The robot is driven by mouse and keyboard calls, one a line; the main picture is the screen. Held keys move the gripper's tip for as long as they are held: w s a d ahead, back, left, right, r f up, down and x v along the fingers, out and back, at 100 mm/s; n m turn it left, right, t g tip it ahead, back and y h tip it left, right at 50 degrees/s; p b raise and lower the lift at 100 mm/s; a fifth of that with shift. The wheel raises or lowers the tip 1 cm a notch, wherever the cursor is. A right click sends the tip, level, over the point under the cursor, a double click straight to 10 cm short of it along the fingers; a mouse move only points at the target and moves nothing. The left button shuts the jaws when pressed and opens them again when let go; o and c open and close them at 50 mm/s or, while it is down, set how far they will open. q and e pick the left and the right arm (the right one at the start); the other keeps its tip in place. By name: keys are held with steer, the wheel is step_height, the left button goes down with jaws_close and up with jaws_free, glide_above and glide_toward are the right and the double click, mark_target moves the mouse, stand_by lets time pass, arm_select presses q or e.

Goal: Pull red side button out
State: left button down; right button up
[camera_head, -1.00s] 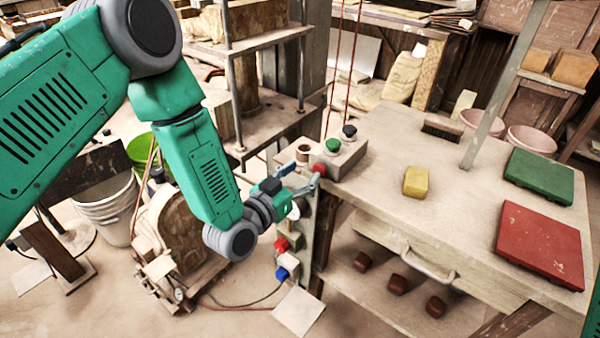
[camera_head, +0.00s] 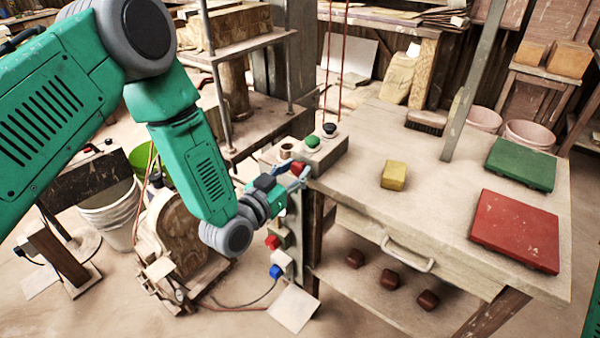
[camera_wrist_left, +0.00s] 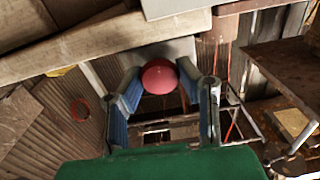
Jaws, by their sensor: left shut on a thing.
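The red side button (camera_head: 298,167) sits on the left-hand side of the control box (camera_head: 328,156) at the table's corner. My left gripper (camera_head: 296,176) has its blue-grey fingers on either side of this button and is shut on it. In the left wrist view the round red button (camera_wrist_left: 159,77) shows between the fingertips of my left gripper (camera_wrist_left: 160,84). The exact finger contact is too small to make out. The box top carries a green button (camera_head: 312,141) and a black button (camera_head: 329,129). My right gripper is not in view.
Lower red (camera_head: 272,242) and blue (camera_head: 275,271) buttons sit below my left gripper. The table (camera_head: 385,225) holds a yellow block (camera_head: 394,174), a green tile (camera_head: 520,165), a red tile (camera_head: 516,230) and a brush (camera_head: 427,121). A press frame (camera_head: 235,85) stands behind.

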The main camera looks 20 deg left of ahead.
arm_select(q)
steer(key=shift+s+a+f, duration=0.3)
steer(key=shift+s+f, duration=0.1)
steer(key=shift+f, duration=0.1)
steer(key=c, duration=1.1)
jaws_free()
steer(key=shift+a, duration=0.2)
steer(key=shift+s+r, duration=0.2)
steer(key=shift+r, duration=0.05)
steer(key=shift+d, duration=0.3)
steer(key=shift+s, duration=0.15)
steer(key=v, duration=1.1)
steer(key=shift+s+a, duration=0.2)
steer(key=shift+a, duration=0.15)
